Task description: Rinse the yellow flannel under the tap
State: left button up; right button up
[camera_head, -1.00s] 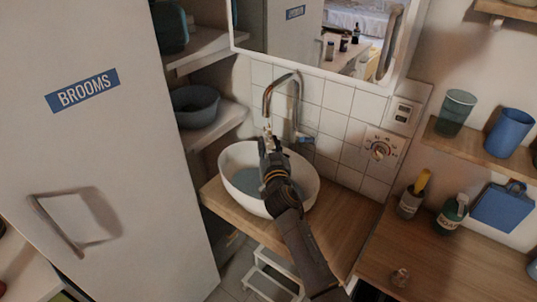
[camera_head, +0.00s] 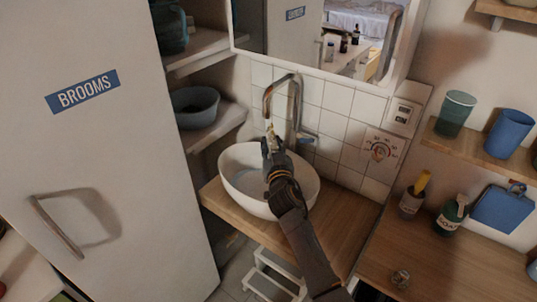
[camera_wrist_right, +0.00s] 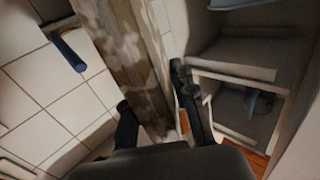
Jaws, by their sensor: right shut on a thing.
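My right gripper (camera_head: 270,146) is over the white basin (camera_head: 232,190), just below the spout of the metal tap (camera_head: 294,100). It is shut on the yellow flannel; a small pale yellow bit (camera_head: 271,129) shows above the fingertips in the head view. In the right wrist view a mottled brownish strip (camera_wrist_right: 125,45), apparently the flannel in shade, runs between the two fingers (camera_wrist_right: 158,110). The tap's blue-tipped lever (camera_head: 308,138) sticks out to the right. I cannot tell whether water touches the flannel. My left gripper is not in view.
A wooden counter (camera_head: 345,225) carries the basin. A dial (camera_head: 380,150) is on the tiled wall. A brown bottle (camera_head: 412,195) and a soap bottle (camera_head: 450,214) stand at right, cups (camera_head: 455,113) above. The brooms cabinet (camera_head: 130,170) fills the left; a grey bowl (camera_head: 195,107) is shelved beside it.

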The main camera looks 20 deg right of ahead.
jog(key=shift+a, duration=0.55)
jog(key=shift+d, duration=0.25)
jog(key=shift+d, duration=0.4)
jog(key=shift+a, duration=0.15)
jog(key=shift+a+b, duration=0.4)
jog(key=shift+a, duration=0.05)
jog(key=shift+d, duration=0.2)
jog(key=shift+d, duration=0.45)
